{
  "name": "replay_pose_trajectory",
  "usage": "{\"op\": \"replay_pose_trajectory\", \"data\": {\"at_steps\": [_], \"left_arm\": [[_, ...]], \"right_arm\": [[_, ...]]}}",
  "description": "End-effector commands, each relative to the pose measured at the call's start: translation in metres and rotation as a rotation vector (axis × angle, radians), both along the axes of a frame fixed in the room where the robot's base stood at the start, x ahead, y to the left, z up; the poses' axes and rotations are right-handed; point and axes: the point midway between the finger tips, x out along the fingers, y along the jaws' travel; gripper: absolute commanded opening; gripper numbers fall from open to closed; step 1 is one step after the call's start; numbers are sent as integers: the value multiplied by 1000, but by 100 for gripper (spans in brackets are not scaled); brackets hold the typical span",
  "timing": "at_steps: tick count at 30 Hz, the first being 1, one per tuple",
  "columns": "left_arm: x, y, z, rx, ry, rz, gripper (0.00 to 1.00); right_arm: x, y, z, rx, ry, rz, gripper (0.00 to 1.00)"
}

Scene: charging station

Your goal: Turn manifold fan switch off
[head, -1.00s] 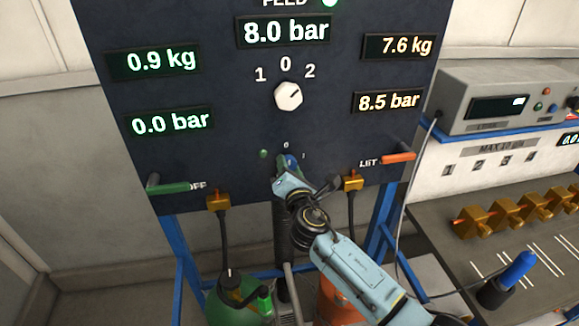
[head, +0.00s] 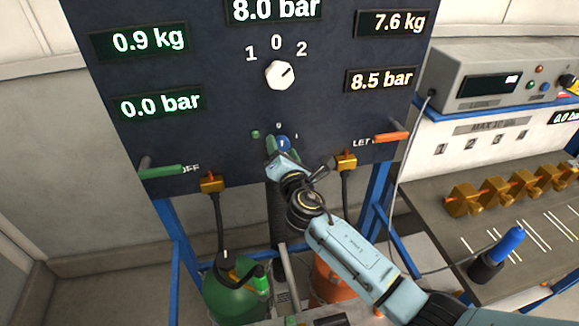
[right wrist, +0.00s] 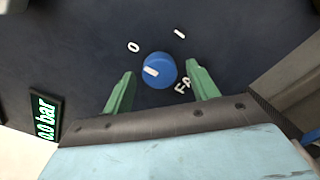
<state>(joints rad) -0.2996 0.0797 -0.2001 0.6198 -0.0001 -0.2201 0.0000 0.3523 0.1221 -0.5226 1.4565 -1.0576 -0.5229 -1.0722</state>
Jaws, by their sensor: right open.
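The manifold fan switch is a small blue knob (head: 283,143) with a white mark, low on the dark panel (head: 225,95). The knob also shows in the right wrist view (right wrist: 158,70), between the numerals 0 and I and a partly covered label starting "FA". Its white mark lies on the left side of the knob there, not clearly on either numeral. My right gripper (right wrist: 160,72) is open, with one green finger on each side of the knob and visible gaps to both. In the head view my right gripper (head: 282,149) is at the knob. My left gripper is out of view.
A white selector knob (head: 280,75) sits above the switch, and a small green lamp (head: 255,134) to its left. A green lever (head: 162,172) and an orange lever (head: 392,138) stick out at the panel's sides. Brass fittings with hoses hang below.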

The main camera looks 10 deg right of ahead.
Motion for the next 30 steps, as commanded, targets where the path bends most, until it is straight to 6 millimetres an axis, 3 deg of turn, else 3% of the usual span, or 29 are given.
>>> {"op": "replay_pose_trajectory", "data": {"at_steps": [12,18,30], "left_arm": [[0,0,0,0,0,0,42],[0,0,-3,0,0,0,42],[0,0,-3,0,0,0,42]], "right_arm": [[-82,0,-2,0,2,2,59],[-113,0,-1,-1,1,0,59],[-125,0,0,-1,0,-1,59]]}}
